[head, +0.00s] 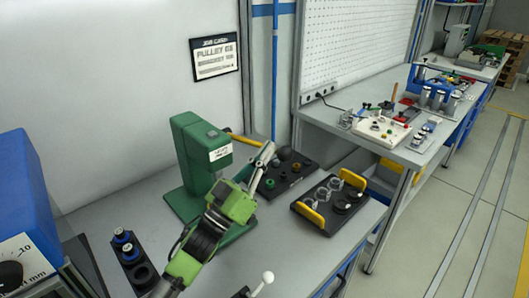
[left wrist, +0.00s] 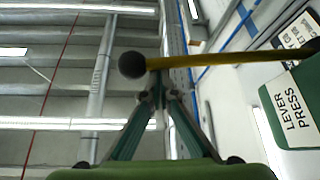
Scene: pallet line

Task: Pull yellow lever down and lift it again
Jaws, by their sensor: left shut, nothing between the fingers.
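The green lever press (head: 199,150) stands on the bench, and its label shows in the left wrist view (left wrist: 292,110). Its yellow lever (head: 243,139) sticks out to the right, sloping slightly down in the head view. In the left wrist view the yellow lever (left wrist: 215,60) crosses from the right and ends in a black ball knob (left wrist: 131,65). My left gripper (head: 268,150) is shut and empty, its fingers pointing up at the lever. Its closed tips (left wrist: 156,88) show close to the lever by the knob; I cannot tell whether they touch. My right gripper is not in view.
A dark tray with round parts (head: 272,188) lies right of the press. A black plate with yellow handles (head: 302,217) lies nearer the bench edge. Blue-topped parts (head: 124,237) stand in a black holder at lower left. A blue machine (head: 22,190) is at far left.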

